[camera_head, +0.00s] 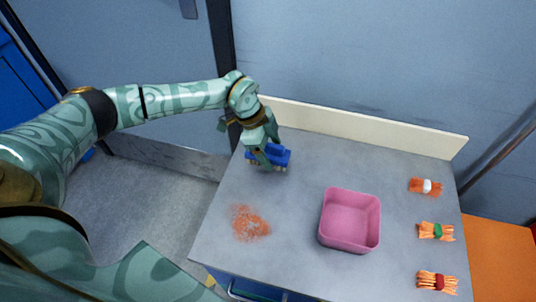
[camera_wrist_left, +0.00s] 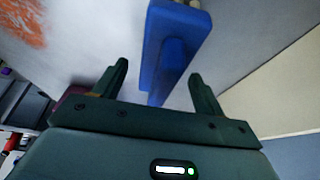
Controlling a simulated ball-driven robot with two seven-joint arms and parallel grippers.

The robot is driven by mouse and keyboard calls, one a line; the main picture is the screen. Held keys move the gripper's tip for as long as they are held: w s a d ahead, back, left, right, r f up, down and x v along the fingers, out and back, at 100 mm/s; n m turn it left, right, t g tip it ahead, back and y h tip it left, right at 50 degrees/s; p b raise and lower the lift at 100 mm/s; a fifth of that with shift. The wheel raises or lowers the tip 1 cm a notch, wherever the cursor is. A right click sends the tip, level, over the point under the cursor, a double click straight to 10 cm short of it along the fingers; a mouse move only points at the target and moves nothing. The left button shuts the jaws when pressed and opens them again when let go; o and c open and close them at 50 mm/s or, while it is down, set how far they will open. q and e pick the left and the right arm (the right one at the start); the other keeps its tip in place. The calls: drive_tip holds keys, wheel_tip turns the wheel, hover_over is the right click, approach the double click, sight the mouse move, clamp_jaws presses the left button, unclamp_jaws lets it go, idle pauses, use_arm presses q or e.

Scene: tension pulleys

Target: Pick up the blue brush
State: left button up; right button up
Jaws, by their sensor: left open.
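The blue brush (camera_head: 281,157) lies near the back left of the grey table, partly hidden behind my left gripper. My left gripper (camera_head: 262,160) points down at the brush from above. In the left wrist view, the brush (camera_wrist_left: 172,55) reaches in between the two spread fingers of the gripper (camera_wrist_left: 160,80), with a gap visible on both sides. The gripper is open. I cannot tell how far the fingertips are above the table. My right gripper does not show.
A pink square bin (camera_head: 350,220) stands mid-table. Orange crumbs (camera_head: 249,223) lie at the left. Several orange bundles line the right side, including a green-banded one (camera_head: 436,231). A pale backboard (camera_head: 370,130) runs along the table's back edge.

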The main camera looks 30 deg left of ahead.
use_arm(q)
drive_tip(key=shift+f, duration=0.3)
idle(0.4)
drive_tip(key=c, duration=1.1)
